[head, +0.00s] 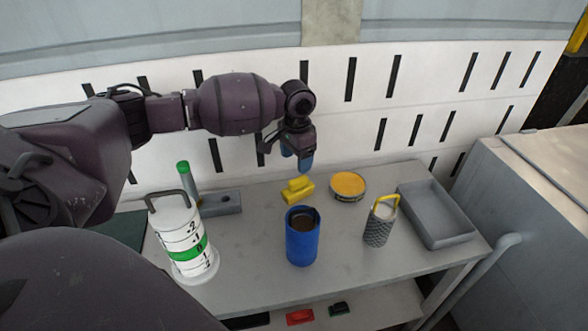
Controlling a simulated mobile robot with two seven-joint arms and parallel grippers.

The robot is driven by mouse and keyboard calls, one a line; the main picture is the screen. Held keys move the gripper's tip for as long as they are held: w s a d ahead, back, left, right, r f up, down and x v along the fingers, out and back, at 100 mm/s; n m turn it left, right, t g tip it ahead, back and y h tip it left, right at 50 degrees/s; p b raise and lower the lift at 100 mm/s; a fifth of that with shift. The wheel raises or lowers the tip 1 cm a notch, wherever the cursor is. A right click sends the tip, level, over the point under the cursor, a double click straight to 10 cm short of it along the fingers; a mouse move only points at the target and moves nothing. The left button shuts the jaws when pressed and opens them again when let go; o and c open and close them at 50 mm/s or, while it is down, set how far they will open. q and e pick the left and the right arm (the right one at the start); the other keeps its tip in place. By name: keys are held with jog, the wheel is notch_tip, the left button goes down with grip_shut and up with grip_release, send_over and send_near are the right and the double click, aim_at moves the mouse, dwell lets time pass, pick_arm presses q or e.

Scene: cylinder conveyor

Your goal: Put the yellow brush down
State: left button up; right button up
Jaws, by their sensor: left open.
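The yellow brush (297,190) lies on the grey table (345,275) near its back edge, just behind a blue cup. My left gripper (297,160) comes in from the left and points down above the brush, with its blue fingertips a little higher than it. It is open and looks empty, apart from the brush. My right gripper is not in view.
The blue cup (302,245) stands in front of the brush. A yellow-topped round tin (348,185), a grey textured cylinder with a yellow handle (377,230) and an empty grey tray (440,232) are to the right. A white marked cylinder (180,225) and a grey block with a green-tipped rod (225,203) are left.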

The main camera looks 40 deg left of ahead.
pick_arm(q)
jog(key=shift+r, duration=0.9)
